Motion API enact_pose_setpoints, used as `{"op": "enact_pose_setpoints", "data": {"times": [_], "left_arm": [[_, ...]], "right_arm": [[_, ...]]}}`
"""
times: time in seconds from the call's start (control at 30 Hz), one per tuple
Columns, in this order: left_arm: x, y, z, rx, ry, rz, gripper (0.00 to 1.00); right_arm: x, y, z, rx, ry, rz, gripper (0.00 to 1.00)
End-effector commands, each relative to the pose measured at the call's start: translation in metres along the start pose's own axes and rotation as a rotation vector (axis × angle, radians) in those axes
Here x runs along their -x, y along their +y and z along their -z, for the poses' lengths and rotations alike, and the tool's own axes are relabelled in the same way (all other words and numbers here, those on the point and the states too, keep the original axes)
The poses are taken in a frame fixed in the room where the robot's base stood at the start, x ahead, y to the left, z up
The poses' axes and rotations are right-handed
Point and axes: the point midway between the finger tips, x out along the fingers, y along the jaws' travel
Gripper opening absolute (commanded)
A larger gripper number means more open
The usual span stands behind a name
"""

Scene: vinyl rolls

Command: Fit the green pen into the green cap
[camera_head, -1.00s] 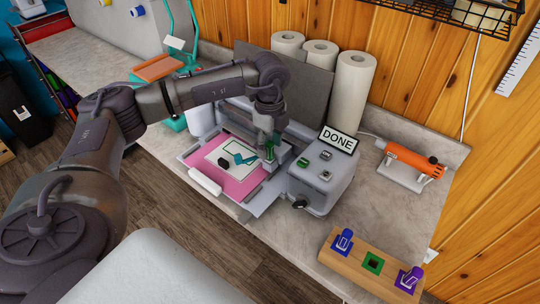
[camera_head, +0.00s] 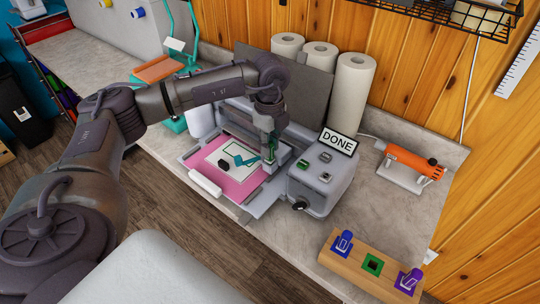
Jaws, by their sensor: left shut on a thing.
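The green pen (camera_head: 272,156) is upright at the carriage of the cutting machine, over the right part of its bed, and mostly hidden by my gripper. My left gripper (camera_head: 270,147) points down from above and is shut on the green pen. The green cap (camera_head: 372,264) is a square green socket in the middle of a wooden block (camera_head: 350,268) at the lower right, and it is empty. My right gripper is out of view.
The cutting machine's control box (camera_head: 322,185) with a DONE sign (camera_head: 338,141) lies between. An orange tool (camera_head: 412,160) stands at the right. Bare counter (camera_head: 375,215) surrounds the block.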

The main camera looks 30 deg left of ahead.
Motion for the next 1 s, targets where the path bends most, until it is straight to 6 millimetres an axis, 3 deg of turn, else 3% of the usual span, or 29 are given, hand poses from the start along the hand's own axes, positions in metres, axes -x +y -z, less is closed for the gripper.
{"op": "enact_pose_setpoints", "data": {"times": [1.0], "left_arm": [[0.054, 0.0, 0.0, 0.0, 0.001, 0.001, 0.0]], "right_arm": [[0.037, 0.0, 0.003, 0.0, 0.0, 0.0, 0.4]]}}
